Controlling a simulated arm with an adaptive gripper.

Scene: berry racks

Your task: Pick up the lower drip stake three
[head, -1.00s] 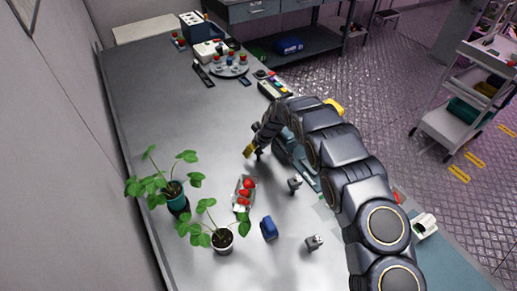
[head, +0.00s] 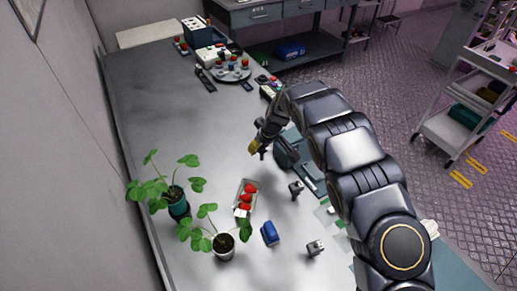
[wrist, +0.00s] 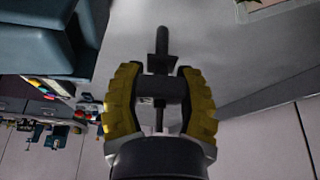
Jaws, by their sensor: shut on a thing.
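My gripper (head: 256,147) is above the middle of the table, with its yellow fingers closed in the wrist view (wrist: 160,100) on a dark stake-like piece, the drip stake (wrist: 162,62). The stake's thin shaft sticks out beyond the fingers and a crosspiece sits between them. In the head view the held stake (head: 263,154) is a small dark shape beside the fingertips, partly hidden by them. Two other small dark-grey pieces stand on the table, one (head: 296,188) near my arm and one (head: 315,247) nearer the front; I cannot tell what they are.
A tray of red berries (head: 246,196) lies near two potted plants (head: 175,198) (head: 223,243). A blue object (head: 270,233) is at the front. A round carousel (head: 232,70) and boxes stand at the far end. The table's left middle is clear.

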